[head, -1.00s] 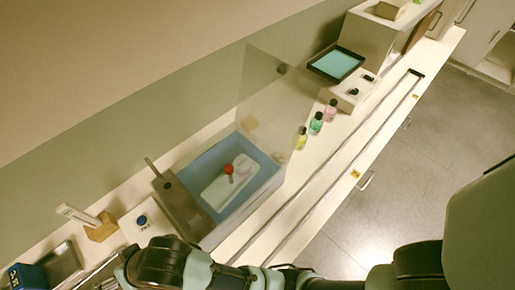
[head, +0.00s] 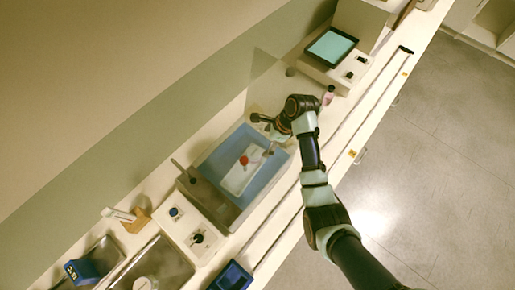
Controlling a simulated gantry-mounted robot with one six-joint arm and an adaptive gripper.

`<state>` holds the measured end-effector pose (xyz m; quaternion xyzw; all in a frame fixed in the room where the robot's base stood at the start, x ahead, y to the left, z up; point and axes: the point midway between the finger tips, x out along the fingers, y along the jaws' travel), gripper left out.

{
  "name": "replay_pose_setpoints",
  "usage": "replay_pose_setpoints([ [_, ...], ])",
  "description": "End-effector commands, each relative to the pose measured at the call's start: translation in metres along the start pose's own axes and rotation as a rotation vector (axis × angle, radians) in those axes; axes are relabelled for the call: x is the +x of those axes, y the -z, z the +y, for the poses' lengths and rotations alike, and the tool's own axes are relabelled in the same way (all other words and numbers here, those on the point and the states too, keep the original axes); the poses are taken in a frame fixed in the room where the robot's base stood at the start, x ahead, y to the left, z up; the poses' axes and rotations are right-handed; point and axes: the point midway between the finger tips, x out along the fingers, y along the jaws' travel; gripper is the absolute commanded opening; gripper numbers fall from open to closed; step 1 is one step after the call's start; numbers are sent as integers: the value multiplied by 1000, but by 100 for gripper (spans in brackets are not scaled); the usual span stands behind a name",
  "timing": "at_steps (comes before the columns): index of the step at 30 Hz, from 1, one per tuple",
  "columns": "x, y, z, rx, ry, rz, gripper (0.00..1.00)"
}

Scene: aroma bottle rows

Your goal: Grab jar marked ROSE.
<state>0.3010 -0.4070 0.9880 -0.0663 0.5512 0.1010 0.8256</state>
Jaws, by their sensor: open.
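The green and yellow bottles seen earlier are hidden behind my arm. My gripper (head: 264,126) is open, to the left of the pink bottle and near the far right corner of the blue-lined basin. I see nothing held in it.
The basin (head: 214,160) holds a white tray (head: 238,180) with a red round item (head: 244,160). A device with a dark-rimmed teal top (head: 331,47) stands beyond the pink bottle. A blue bin (head: 231,276) is at the bottom. A clear panel stands near the basin.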

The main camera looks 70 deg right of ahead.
Motion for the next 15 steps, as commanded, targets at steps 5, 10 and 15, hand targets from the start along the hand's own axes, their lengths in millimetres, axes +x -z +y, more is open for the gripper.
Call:
replay_pose_setpoints([
  [5, 41, 1, 2, -3, -4, 2, 97],
  [10, 59, 0, 1, -4, -1, 2, 97],
  [15, 66, -1, 0, -5, 0, 1, 97],
])
